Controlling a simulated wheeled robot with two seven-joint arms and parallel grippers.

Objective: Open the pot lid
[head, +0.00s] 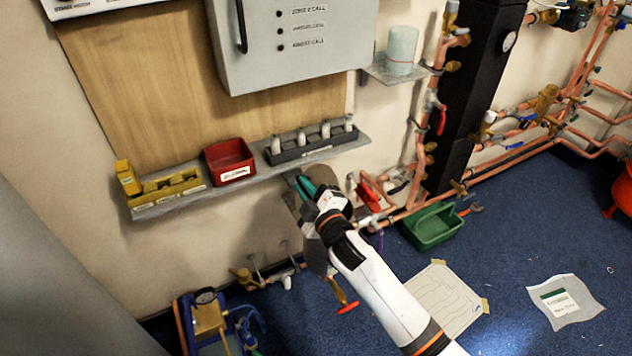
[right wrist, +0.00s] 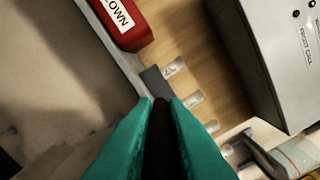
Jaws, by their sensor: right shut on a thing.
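I cannot pick out a pot or its lid for certain in either view. My right gripper (head: 303,184) has teal fingers and is just below and in front of the wall shelf, near the dark rack. In the right wrist view its fingers (right wrist: 163,104) stand close together with a dark thing (right wrist: 160,135) between them. The gripper is shut on this dark thing, whose shape is mostly hidden by the fingers. A grey-brown patch (head: 291,203) shows behind the gripper; I cannot tell whether it is a thing or shadow. My left gripper is out of view.
The shelf (head: 250,174) holds a red bin (head: 230,160), a dark rack (head: 315,142) and a yellow rack (head: 172,187). A grey cabinet (head: 290,45) hangs above. Copper pipes (head: 505,158) run at the right. A green bin (head: 432,227) stands on the blue floor.

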